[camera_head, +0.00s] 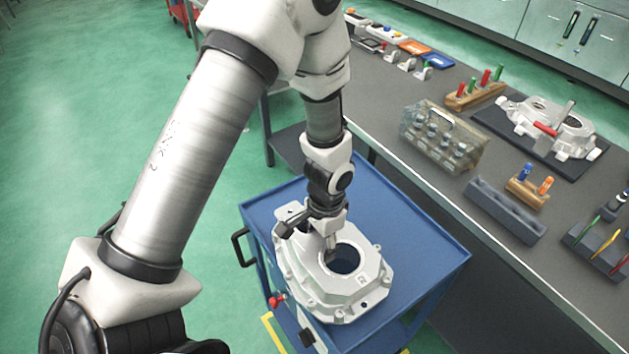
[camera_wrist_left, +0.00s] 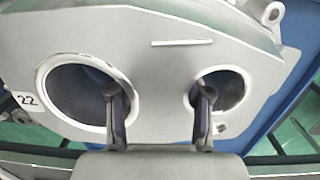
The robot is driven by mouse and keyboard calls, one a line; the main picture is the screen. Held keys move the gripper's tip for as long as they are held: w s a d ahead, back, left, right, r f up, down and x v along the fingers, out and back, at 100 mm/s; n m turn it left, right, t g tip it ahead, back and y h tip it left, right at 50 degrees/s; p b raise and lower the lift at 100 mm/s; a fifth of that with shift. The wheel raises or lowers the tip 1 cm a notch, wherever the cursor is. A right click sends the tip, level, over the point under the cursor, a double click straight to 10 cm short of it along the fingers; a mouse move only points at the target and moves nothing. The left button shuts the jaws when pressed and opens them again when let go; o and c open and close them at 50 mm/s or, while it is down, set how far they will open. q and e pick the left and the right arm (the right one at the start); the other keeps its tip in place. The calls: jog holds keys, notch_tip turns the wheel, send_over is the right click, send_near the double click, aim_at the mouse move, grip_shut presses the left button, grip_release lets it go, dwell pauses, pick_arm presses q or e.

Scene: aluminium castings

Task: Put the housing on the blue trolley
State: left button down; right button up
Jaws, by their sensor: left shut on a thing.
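The housing (camera_head: 296,258) is a pale grey aluminium casting with a large round bore. It is at the near left part of the blue trolley (camera_head: 415,235) in the head view, over its top and near its left edge. I cannot tell whether it touches the trolley. My left gripper (camera_head: 331,252) is shut on the housing from above. In the left wrist view, the gripper (camera_wrist_left: 160,112) has one finger in each of two bores, closed on the web between them. The housing (camera_wrist_left: 155,75) fills most of that view, with the mark "22" beside the larger bore.
A grey workbench (camera_head: 400,155) runs along the right. It holds another casting on a dark mat (camera_head: 500,138), a clear case (camera_head: 443,137), wooden tool blocks and a grey holed block (camera_head: 505,209). The trolley's far and right parts are bare. Green floor is open at left.

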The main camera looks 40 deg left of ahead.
pick_arm(q)
jog(key=w, duration=0.3)
jog(key=w+p, duration=0.1)
jog(key=w, duration=0.2)
jog(key=w+f, duration=0.1)
jog(key=w, duration=0.2)
jog(key=shift+a+p, duration=0.35)
jog(key=shift+p, duration=0.05)
notch_tip(320, 180, down, 3)
jog(key=shift+r+p, duration=0.2)
jog(key=shift+p, duration=0.4)
jog(key=shift+w+f, duration=0.15)
jog(key=shift+f, duration=0.3)
jog(key=shift+c, duration=2.4)
grip_release()
jog(key=shift+f, duration=0.1)
